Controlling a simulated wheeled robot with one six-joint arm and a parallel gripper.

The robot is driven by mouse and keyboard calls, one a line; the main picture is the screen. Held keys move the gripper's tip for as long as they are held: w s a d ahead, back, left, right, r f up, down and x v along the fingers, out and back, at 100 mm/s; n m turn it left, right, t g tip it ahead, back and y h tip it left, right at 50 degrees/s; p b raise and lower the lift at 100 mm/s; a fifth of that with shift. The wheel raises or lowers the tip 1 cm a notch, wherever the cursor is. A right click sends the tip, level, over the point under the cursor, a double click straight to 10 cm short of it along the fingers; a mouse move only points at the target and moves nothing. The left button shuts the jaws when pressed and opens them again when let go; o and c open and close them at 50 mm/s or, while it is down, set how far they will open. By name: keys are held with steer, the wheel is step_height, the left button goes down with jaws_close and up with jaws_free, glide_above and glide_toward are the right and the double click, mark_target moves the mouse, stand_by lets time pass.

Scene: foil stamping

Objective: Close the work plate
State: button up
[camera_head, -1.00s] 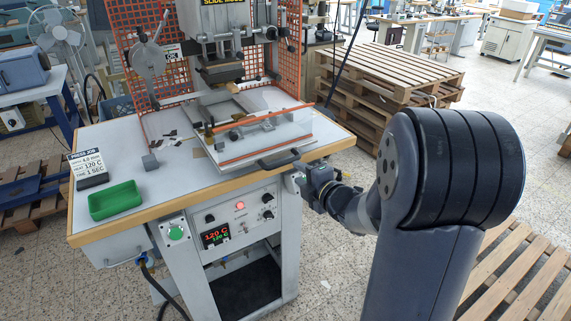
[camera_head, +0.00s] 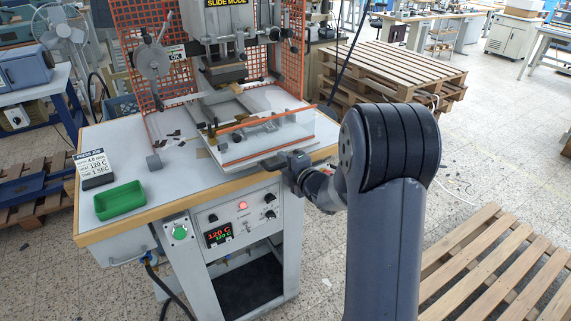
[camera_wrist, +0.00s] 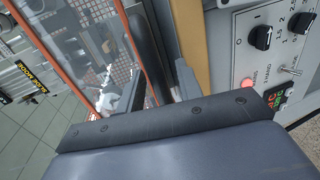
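The work plate (camera_head: 262,143) is slid out toward the front of the foil stamping press (camera_head: 230,40), with a clear guard edged in orange over it. Its dark front handle (camera_head: 268,162) is partly hidden by my gripper (camera_head: 287,163). In the wrist view, the handle (camera_wrist: 147,42) runs down toward the space between the two fingers of my gripper (camera_wrist: 160,85). The fingers stand apart, with the handle's near end between them. Whether either finger touches the handle cannot be told.
The press table (camera_head: 165,165) carries a green tray (camera_head: 120,200) and a sign (camera_head: 95,165). A control panel (camera_head: 240,215) with knobs is just below the table edge. Orange mesh guards (camera_head: 292,50) flank the press. Pallets (camera_head: 385,75) stand behind my arm and lie at right.

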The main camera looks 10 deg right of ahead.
mark_target(272, 150)
jaws_close()
stand_by(0.3)
steer(key=b+x, duration=0.1)
steer(key=x, duration=0.1)
steer(key=r+x, duration=0.1)
steer(key=x, duration=0.2)
steer(key=b+x, duration=0.1)
steer(key=x, duration=0.2)
steer(key=shift+w+a+r+b, duration=0.1)
steer(key=shift+w+r+b, duration=0.05)
steer(key=shift+r+b, duration=0.15)
jaws_free()
